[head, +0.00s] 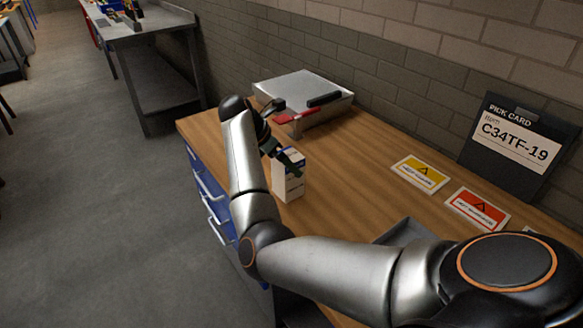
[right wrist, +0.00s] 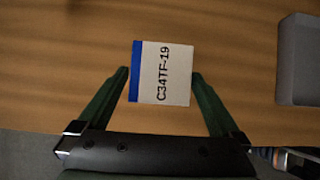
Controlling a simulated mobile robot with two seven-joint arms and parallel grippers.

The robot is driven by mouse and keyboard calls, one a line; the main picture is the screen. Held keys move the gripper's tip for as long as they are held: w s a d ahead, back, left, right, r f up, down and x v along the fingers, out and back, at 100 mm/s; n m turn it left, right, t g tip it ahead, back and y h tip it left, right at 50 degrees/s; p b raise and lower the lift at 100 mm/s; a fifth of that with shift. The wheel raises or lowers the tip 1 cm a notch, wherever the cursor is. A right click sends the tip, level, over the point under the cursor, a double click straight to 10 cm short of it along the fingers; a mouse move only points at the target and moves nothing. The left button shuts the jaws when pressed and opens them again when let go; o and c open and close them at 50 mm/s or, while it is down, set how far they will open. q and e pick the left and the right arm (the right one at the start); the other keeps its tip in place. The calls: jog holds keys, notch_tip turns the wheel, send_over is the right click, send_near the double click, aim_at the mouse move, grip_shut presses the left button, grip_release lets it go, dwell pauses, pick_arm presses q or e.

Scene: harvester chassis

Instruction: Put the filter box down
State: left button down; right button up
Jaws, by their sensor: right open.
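The filter box (head: 288,187), white with blue, stands upright on the wooden workbench (head: 365,190) near its front edge in the head view. In the right wrist view the filter box (right wrist: 163,72) shows its label "C34TF-19" and a blue edge. My right gripper (head: 287,160) is at the top of the box. In the right wrist view my right gripper (right wrist: 160,76) is open, with its green fingers either side of the box and a gap visible at each side. My left gripper is not in view.
A grey metal case (head: 303,88) with red and black parts stands at the back. Yellow (head: 420,173) and red (head: 477,209) warning cards lie to the right. A pick card (head: 515,141) reading "C34TF-19" leans on the wall. A grey tray (head: 402,232) sits partly behind my arm.

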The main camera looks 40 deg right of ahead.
jog(key=v, duration=0.6)
jog(key=shift+a+r, duration=0.15)
jog(key=shift+r, duration=0.15)
